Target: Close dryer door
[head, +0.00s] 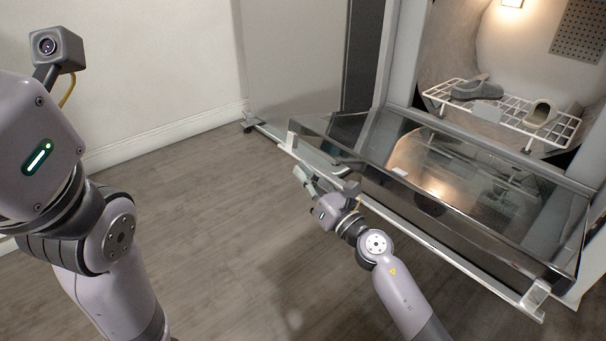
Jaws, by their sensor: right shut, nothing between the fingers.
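The dryer door (440,165) is a dark glass panel with a metal frame, folded down at the front of the dryer. A long metal handle bar (440,242) runs along its outer edge. Behind it the dryer opening (510,50) is lit inside. My right gripper (302,172) is shut and empty, beside the left part of the door's outer edge; whether it touches the handle I cannot tell. My left arm stands at the left of the picture, and its gripper is out of view.
A pale wall (150,70) and a grey cabinet side (290,60) stand at the back left. The wooden floor (200,220) in front is clear.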

